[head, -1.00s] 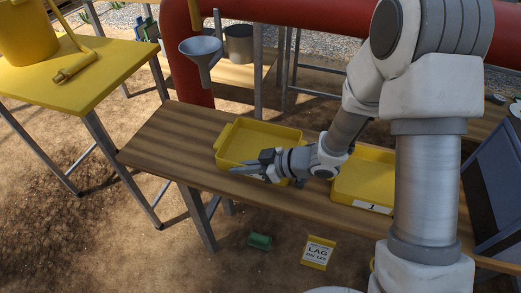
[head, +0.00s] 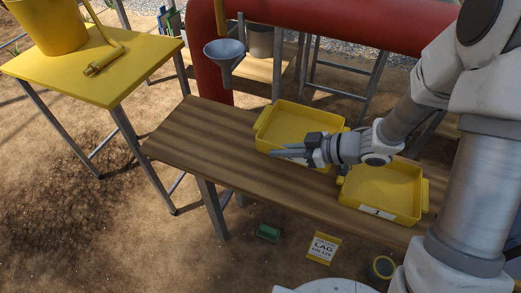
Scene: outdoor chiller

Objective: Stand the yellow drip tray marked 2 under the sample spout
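A yellow tray (head: 300,120) lies flat on the wooden bench, left of a second yellow tray (head: 382,187) whose white label reads 1. The front of the left tray is partly covered by my gripper, so its number cannot be read. My gripper (head: 289,151) lies level across the front of the left tray, its fingers pointing left. Whether the fingers are apart or holding the rim cannot be told. A grey funnel-shaped spout (head: 224,58) hangs below a yellow pipe, above and behind the bench's left part.
The bench (head: 195,140) is bare left of the trays. A yellow table (head: 110,85) with a bucket (head: 45,20) stands at left. A thick red pipe (head: 330,28) runs behind. A sign (head: 322,247) and a green object (head: 268,233) lie below the bench.

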